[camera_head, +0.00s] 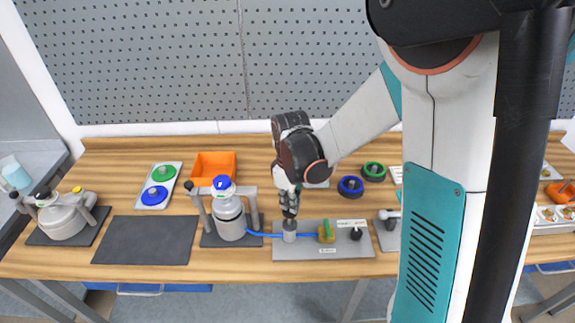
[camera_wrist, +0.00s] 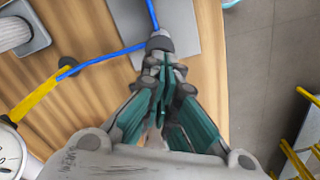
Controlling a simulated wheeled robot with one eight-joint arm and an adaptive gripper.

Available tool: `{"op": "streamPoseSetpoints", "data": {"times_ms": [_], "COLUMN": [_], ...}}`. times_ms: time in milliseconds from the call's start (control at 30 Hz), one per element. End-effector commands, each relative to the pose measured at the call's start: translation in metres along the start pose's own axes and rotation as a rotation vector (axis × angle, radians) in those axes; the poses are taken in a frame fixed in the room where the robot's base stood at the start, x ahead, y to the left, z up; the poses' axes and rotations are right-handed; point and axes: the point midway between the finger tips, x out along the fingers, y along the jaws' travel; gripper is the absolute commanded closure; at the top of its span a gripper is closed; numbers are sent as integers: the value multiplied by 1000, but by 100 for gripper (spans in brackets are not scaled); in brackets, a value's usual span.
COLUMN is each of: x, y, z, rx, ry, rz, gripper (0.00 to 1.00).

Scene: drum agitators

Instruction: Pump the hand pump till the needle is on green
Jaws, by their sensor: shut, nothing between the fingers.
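The hand pump (camera_head: 290,237) is a short grey cylinder on a grey base board, with blue hose on both sides. Its top also shows in the wrist view (camera_wrist: 160,42). My gripper (camera_head: 289,212) is shut and empty, pointing down right over the pump. Its fingers also show in the wrist view (camera_wrist: 163,95). I cannot tell whether they touch the pump top. A white dial (camera_wrist: 9,152) is cut off at the left edge of the wrist view. A dark mark shows on it, but neither a green zone nor the needle's place can be made out.
A yellow-green upright piece (camera_head: 326,232) stands right of the pump, with a black knob (camera_head: 356,234) beyond it. A grey vessel (camera_head: 229,218) stands left, joined by the hose. An orange bin (camera_head: 213,166) is behind it. A dark mat (camera_head: 146,240) lies bare further left.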

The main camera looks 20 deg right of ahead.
Motion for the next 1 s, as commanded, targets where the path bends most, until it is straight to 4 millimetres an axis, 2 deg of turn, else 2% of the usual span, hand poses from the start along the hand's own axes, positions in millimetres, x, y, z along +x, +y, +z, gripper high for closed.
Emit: {"op": "streamPoseSetpoints", "data": {"times_ms": [833,1000], "x": [49,42], "y": [0,0], "z": [0,0], "rx": [0,0], "ry": [0,0], "rz": [0,0], "gripper": [100,100]}}
